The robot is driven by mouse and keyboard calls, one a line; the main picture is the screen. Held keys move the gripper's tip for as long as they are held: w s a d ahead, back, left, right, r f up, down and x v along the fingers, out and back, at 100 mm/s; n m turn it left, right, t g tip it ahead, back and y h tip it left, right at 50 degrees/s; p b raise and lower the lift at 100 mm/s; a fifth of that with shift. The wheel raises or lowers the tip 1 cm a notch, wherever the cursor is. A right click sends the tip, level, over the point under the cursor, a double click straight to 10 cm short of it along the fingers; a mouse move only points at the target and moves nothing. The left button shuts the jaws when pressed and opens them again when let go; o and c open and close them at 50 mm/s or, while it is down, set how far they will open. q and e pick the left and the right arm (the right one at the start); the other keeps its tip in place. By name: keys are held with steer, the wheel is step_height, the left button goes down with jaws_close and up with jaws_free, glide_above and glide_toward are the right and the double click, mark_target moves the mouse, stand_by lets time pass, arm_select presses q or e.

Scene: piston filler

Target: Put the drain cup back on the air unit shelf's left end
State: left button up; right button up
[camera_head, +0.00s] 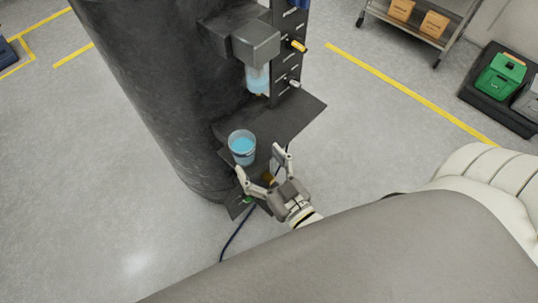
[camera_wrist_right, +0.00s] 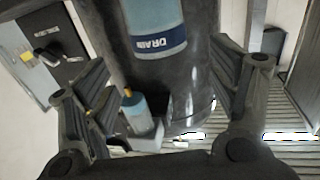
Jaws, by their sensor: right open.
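The drain cup (camera_head: 242,147) is a clear cup holding blue liquid. It stands upright at the left end of the dark air unit shelf (camera_head: 290,118) in the head view. In the right wrist view the cup (camera_wrist_right: 155,28) shows its DRAIN label at the top, cut off by the frame edge. My right gripper (camera_head: 259,164) is open, with its fingers spread just on the near side of the cup. In the wrist view the fingers (camera_wrist_right: 165,85) show gaps to the cup on both sides. My left gripper is not in view.
The air unit (camera_head: 256,45) with a blue-tinted bowl (camera_head: 257,78) hangs above the shelf, beside a dark valve panel (camera_head: 289,50). A large black cylinder (camera_head: 150,80) stands behind. A dark hose (camera_head: 233,236) runs down below the gripper. Open floor lies left and right.

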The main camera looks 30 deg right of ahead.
steer(key=shift+s+d, duration=0.15)
steer(key=shift+s, duration=0.8)
steer(key=shift+s+d, duration=0.15)
steer(key=shift+s, duration=0.75)
steer(key=s+f+g, duration=0.3)
steer(key=f+g, duration=0.1)
steer(key=f, duration=1.2)
steer(key=s+f+g, duration=0.4)
steer(key=f, duration=1.1)
steer(key=s+d+f+g+h, duration=0.1)
steer(key=s+d+f+g, duration=0.3)
steer(key=s+f, duration=0.4)
steer(key=s+d+f+g+h, duration=0.1)
steer(key=s+d+f+g, duration=0.3)
steer(key=s+f, duration=0.5)
steer(key=shift+s+d+f+n+g+h, duration=0.2)
steer(key=shift+s+d+n+g+h, duration=0.15)
steer(key=shift+s, duration=0.45)
steer(key=shift+a, duration=0.15)
